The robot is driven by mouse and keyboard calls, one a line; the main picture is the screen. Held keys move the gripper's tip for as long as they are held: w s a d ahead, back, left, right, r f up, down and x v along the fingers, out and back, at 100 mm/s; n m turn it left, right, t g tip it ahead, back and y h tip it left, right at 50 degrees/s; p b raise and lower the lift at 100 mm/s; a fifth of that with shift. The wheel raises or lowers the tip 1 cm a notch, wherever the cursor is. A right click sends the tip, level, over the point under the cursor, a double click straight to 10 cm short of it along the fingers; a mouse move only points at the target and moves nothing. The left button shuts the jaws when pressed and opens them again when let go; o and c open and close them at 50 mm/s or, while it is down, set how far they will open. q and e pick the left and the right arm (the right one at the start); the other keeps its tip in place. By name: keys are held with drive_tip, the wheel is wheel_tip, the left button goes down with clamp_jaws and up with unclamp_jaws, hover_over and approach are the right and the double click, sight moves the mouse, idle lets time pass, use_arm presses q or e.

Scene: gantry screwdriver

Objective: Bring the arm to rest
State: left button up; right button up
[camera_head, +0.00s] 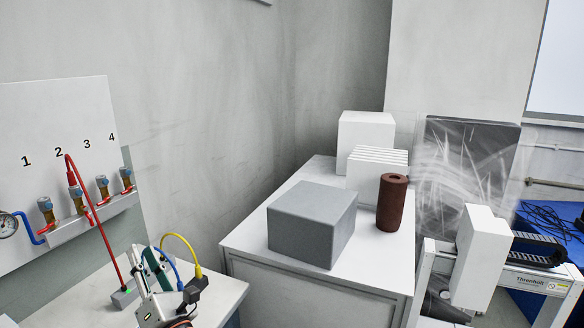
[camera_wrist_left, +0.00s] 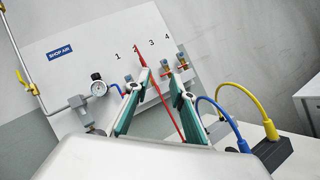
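My left gripper (camera_head: 146,252) comes in at the bottom left of the head view, above the white table beside the numbered air panel. In the left wrist view its two green-padded fingers (camera_wrist_left: 156,85) stand apart with nothing held between them. A red hose (camera_head: 93,210) plugged in at port 2 hangs down to a small grey block (camera_head: 125,294) on the table. In the left wrist view the red hose (camera_wrist_left: 166,105) passes behind the gap between the fingers; I cannot tell how far behind. My right gripper is in neither view.
Blue and yellow cables (camera_head: 195,253) arch beside the left gripper to a dark block. A white cabinet (camera_head: 235,245) carries a grey box (camera_head: 312,224), a brown cylinder (camera_head: 392,203) and white blocks. A gantry frame (camera_head: 536,280) stands at the right. The cabinet's front top is clear.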

use_arm(q)
drive_tip(key=s+d+f+m+h+p, duration=0.1)
drive_tip(key=s+d+f+m+h, duration=0.25)
drive_tip(key=f+m+h, duration=0.45)
drive_tip(key=s+d+f+m+t+h, duration=0.1)
drive_tip(key=s+d+f+m+h, duration=0.3)
drive_tip(key=m, duration=0.7)
drive_tip(key=s+d+f+m+h+p, duration=0.1)
drive_tip(key=s+d+f+m+h, duration=0.2)
drive_tip(key=d+f+m+h, duration=0.5)
drive_tip(key=s+a+f+m+g+y, duration=0.2)
drive_tip(key=s+f+m+g, duration=0.6)
drive_tip(key=s+f+m, duration=0.5)
drive_tip(key=s+f, duration=0.2)
drive_tip(key=s, duration=0.3)
drive_tip(key=shift+a+f+p, duration=0.3)
drive_tip(key=shift+p, duration=0.05)
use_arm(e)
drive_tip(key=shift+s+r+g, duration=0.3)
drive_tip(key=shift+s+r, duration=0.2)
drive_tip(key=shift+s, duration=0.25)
use_arm(q)
drive_tip(key=shift+s, duration=0.1)
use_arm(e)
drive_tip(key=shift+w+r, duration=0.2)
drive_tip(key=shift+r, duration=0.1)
